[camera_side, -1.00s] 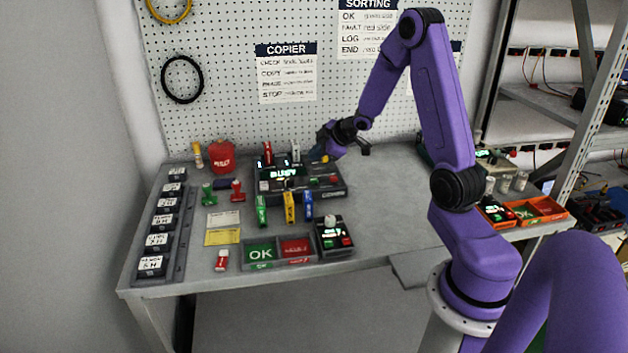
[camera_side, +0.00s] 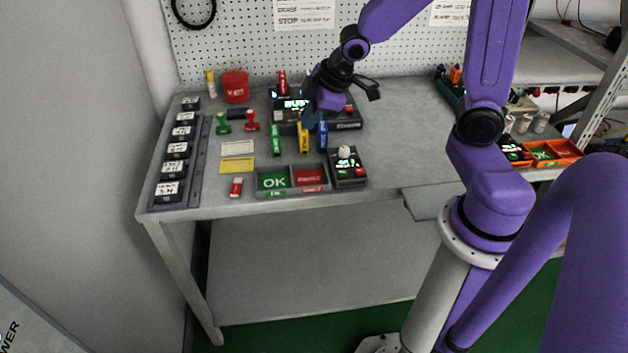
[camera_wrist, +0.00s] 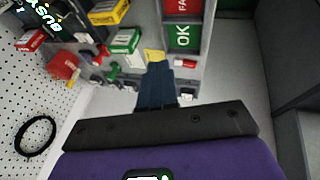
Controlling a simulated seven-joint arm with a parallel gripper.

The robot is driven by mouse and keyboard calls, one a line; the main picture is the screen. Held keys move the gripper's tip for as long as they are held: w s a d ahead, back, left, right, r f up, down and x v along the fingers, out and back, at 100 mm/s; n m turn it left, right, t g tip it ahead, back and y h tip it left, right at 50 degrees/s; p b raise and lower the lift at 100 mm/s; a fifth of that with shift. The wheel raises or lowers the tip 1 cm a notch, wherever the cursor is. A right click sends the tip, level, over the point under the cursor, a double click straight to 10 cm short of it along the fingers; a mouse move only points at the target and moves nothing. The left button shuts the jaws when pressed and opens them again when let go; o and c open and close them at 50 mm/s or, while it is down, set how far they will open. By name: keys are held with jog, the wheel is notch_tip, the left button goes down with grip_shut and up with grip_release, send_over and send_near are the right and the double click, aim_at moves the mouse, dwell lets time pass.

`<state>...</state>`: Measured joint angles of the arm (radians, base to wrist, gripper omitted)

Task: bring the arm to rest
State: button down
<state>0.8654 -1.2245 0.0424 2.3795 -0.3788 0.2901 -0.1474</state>
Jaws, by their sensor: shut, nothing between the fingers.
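My gripper (camera_side: 309,119) is shut and empty. It points down over the front part of the dark copier box (camera_side: 345,124) with the lit "BUSY" display, near the upright blue block (camera_side: 322,137). Whether it touches anything cannot be told from the side view. In the wrist view its dark blue fingers (camera_wrist: 157,85) are together, with nothing held. The purple arm is raised and bent above the right part of the table.
Green (camera_side: 276,140) and yellow (camera_side: 303,138) blocks stand beside the blue one. An OK/fault tray (camera_side: 291,191) and a small lit device (camera_side: 347,167) are at the front. Black labelled units (camera_side: 170,191) line the left. The table's right part (camera_side: 410,130) is clear.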

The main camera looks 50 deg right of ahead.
jog(key=s+a+r+n+g, duration=0.1)
jog(key=s+a+g, duration=0.1)
jog(key=s, duration=0.9)
jog(key=s+a+r+n+g, duration=0.1)
jog(key=s+a+n+g, duration=0.1)
jog(key=s, duration=1)
jog(key=shift+a+r+g, duration=0.2)
jog(key=shift+a+g, duration=0.3)
jog(key=shift+a, duration=0.6)
